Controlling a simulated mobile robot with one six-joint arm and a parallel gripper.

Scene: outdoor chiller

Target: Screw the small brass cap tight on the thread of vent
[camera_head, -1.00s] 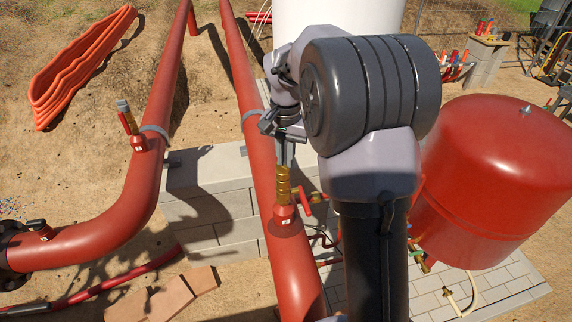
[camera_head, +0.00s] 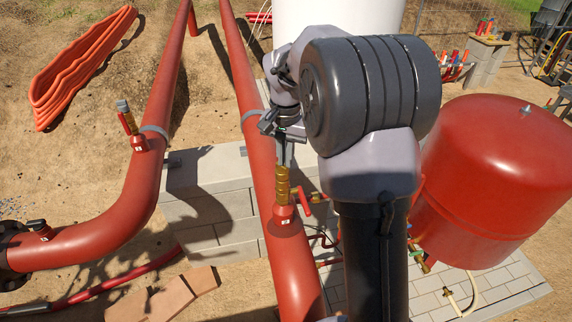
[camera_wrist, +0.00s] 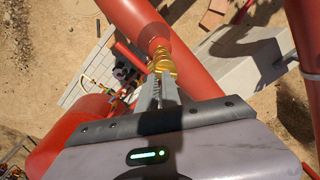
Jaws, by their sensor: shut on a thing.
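The brass vent (camera_head: 283,192) stands upright on the middle red pipe, with a red-handled valve (camera_head: 306,198) beside it. My gripper (camera_head: 284,164) is above it, pointing down, with its fingers shut at the vent's top. In the wrist view the fingers (camera_wrist: 160,90) close on the small brass cap (camera_wrist: 164,68), in line with the vent body. The cap is largely hidden by the fingers, and I cannot tell how far it sits on the thread.
A second vent (camera_head: 127,120) stands on the left red pipe (camera_head: 145,200). A large red tank (camera_head: 490,180) is at the right, and a white tank (camera_head: 330,15) is behind my arm. Grey blocks (camera_head: 205,195) lie between the pipes. Orange hoses (camera_head: 80,65) lie on the ground.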

